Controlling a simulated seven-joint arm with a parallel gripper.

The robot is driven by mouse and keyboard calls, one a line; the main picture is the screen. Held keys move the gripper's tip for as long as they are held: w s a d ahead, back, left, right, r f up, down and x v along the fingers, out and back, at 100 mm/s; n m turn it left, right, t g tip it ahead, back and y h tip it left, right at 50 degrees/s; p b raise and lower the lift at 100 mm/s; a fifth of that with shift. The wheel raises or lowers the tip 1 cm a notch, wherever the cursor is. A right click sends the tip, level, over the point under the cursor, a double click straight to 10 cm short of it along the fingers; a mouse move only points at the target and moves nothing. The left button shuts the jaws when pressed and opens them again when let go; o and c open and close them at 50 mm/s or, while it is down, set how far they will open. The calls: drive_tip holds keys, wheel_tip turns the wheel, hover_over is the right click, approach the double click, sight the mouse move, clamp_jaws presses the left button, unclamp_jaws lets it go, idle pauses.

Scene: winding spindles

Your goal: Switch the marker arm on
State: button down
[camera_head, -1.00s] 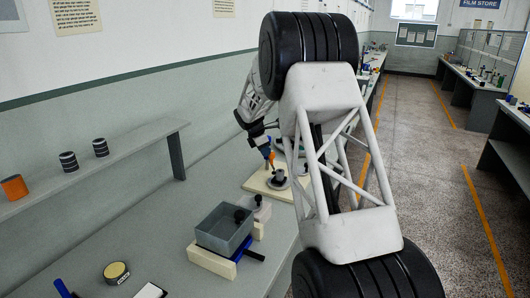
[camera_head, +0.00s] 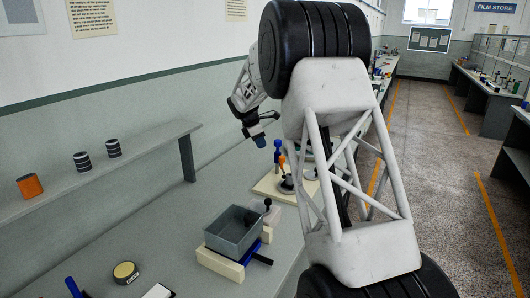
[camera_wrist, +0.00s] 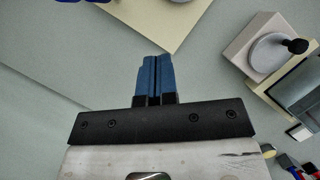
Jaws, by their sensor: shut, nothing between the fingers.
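My gripper (camera_head: 260,142) is shut and empty, its blue fingers raised above and to the left of a cream board on the bench (camera_head: 266,186). The board carries an upright blue post, an orange-topped piece (camera_head: 282,161) and a dark knob over a pale disc. My arm hides the board's right part. I cannot tell for sure which piece is the marker arm. In the wrist view, the closed fingers (camera_wrist: 154,62) point over bare bench toward the edge of a cream board (camera_wrist: 165,25). A pale block with a round disc and black-knobbed lever (camera_wrist: 276,48) lies to the right.
A grey open box (camera_head: 231,232) on a cream base stands nearer on the bench, with a black-knobbed piece behind it. A yellow-topped round tin (camera_head: 125,270) lies front left. A wall shelf (camera_head: 110,170) holds an orange cylinder and two striped ones.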

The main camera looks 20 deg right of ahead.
drive_tip(key=shift+v, duration=1.45)
drive_tip(key=s+a+r+m+y, duration=0.1)
drive_tip(key=s+a+r+m, duration=0.15)
drive_tip(key=s, duration=0.75)
drive_tip(key=s+a+r+m+t, duration=0.1)
drive_tip(key=s+r+m, duration=0.25)
drive_tip(key=s, duration=0.75)
drive_tip(key=s+a+r+m+y, duration=0.1)
drive_tip(key=s+r+m, duration=0.25)
drive_tip(key=s, duration=0.65)
drive_tip(key=s+a+f+m, duration=0.1)
drive_tip(key=s+f+m, duration=0.1)
drive_tip(key=s, duration=0.9)
drive_tip(key=s+a+f+m+t+y, duration=0.1)
drive_tip(key=s+f+m, duration=0.2)
drive_tip(key=s, duration=0.8)
drive_tip(key=s+a+f+m+y, duration=0.1)
drive_tip(key=s+a+f+m, duration=0.1)
drive_tip(key=s, duration=0.9)
drive_tip(key=shift+m+t, duration=0.4)
drive_tip(key=shift+m, duration=0.25)
